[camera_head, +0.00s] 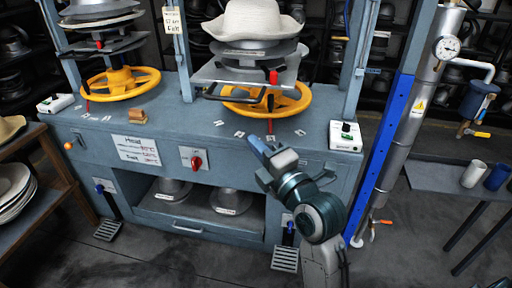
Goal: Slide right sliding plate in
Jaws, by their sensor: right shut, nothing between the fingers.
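The right sliding plate (235,73) is a grey metal plate with a handle bar along its front left, on the right press above a yellow handwheel (266,100). A red knob (273,77) stands at the front of this press. A light felt hat (254,20) sits on the block above. My right gripper (258,142) is shut and empty, in front of the bench's front edge, below and apart from the plate. My left gripper is not in view.
The left press has its own yellow handwheel (121,83). A small control box (345,137) sits at the bench's right corner. A blue post and a grey pipe with a gauge (447,47) stand at the right.

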